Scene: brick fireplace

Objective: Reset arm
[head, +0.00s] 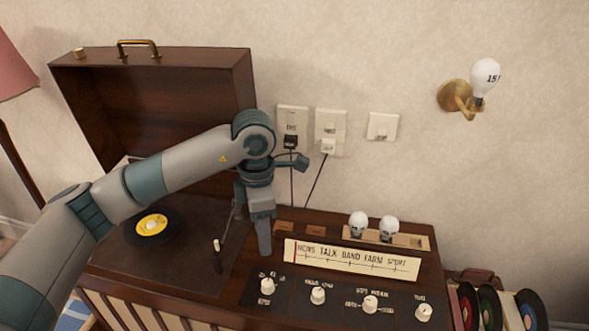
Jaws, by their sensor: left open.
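My left arm comes in from the left and reaches over the record player cabinet. My left gripper (264,236) points down in front of the raised lid, just left of the cream radio dial strip (352,260). Its jaws are open and I see nothing held between them. The gripper looks close to the cabinet top (262,264), but I cannot tell whether it touches. A black record with a yellow label (152,226) lies on the turntable side, left of the gripper. My right gripper is not in view.
Several white knobs (318,295) line the cabinet front. Two bulbs (358,224) stand in a wooden holder behind the dial. Plugged wall outlets (330,132) have hanging cords. A brass wall lamp (458,96) holds a bulb (486,80). Records (488,308) stand at the lower right.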

